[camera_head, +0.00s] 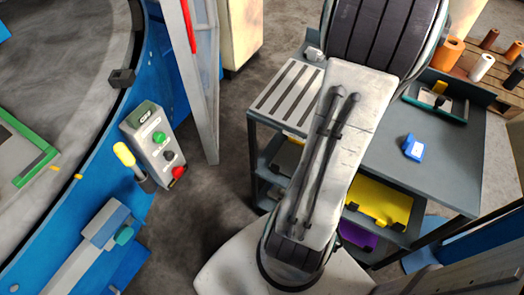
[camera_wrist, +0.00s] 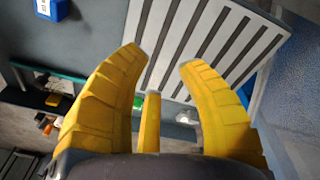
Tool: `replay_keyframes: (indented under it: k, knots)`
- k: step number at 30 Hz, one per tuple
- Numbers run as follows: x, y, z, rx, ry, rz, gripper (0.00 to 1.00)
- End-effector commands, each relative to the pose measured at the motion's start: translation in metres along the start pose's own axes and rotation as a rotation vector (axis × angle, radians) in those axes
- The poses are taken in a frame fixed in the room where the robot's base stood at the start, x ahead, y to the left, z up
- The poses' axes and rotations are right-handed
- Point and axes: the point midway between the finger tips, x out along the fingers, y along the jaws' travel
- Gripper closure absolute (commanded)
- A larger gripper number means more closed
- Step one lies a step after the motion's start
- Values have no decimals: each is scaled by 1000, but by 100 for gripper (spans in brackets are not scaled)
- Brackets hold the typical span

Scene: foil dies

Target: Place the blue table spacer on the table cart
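A small blue block with a white label, which looks like the blue table spacer (camera_head: 413,149), lies on the grey top of the table cart (camera_head: 455,165), right of my arm. Its edge also shows at the top left of the wrist view (camera_wrist: 58,9). My gripper (camera_wrist: 161,57) has yellow fingers spread apart, with nothing between the tips. It points at a light slatted plate (camera_wrist: 215,35) on the cart top, to one side of the blue block. In the head view my arm hides the gripper and the middle of the cart.
Yellow (camera_head: 380,200) and purple (camera_head: 358,234) pieces sit on the cart's lower shelves. A green-edged tray (camera_head: 435,103) is at the cart's back. Spools (camera_head: 481,67) stand on a pallet beyond. A button box (camera_head: 153,147) is at left. The cart top around the blue block is clear.

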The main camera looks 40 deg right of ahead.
Motion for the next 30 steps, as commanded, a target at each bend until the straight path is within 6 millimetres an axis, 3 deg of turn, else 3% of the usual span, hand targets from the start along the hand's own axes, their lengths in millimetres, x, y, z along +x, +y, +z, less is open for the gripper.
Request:
replay_keyframes:
  k: [1, 6, 12, 16, 21, 30]
  knots:
    - [-8, -36, -1, -55, 18, -3, 65]
    - [-22, -134, 19, -193, 70, -26, 65]
    - [-29, -219, 74, -349, 127, -71, 65]
    - [-27, -251, 113, -434, 155, -104, 65]
    - [-21, -272, 152, -515, 178, -142, 65]
    - [-15, -281, 180, -569, 191, -172, 65]
